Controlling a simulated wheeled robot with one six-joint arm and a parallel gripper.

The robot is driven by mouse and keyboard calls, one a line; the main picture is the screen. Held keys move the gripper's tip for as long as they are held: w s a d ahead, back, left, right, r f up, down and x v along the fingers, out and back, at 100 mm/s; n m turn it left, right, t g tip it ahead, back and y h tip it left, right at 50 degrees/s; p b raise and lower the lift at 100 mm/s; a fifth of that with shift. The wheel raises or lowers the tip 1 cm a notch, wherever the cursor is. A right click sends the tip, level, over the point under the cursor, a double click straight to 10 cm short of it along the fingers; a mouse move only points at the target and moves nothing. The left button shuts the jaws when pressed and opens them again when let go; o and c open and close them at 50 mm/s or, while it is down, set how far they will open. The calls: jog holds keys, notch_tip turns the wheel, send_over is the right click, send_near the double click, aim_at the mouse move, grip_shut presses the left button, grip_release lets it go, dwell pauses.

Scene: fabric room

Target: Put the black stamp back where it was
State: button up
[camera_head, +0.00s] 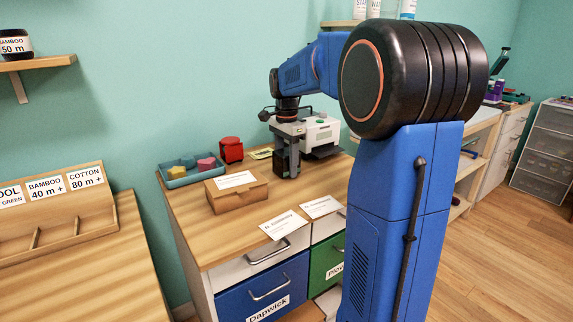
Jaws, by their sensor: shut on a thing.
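My gripper (289,152) hangs pointing down over the wooden desk top, in front of the white machine. It is shut on a dark block between its fingers, which looks like the black stamp (280,160). The fingers hide part of it, and I cannot tell whether its underside touches the desk. A red stamp-like block (231,150) stands to the left, near the wall.
A teal tray (174,183) with several coloured pieces lies at the desk's back left. A cardboard box (228,204) with a white label stands before it. A white machine (322,134) is behind my gripper. White cards (284,224) lie at the front edge.

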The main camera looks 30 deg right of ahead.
aim_at(287, 152)
jog(key=o, duration=1.1)
jog(key=shift+f, duration=0.15)
notch_tip(287, 152, up, 12)
jog(key=shift+r, duration=0.2)
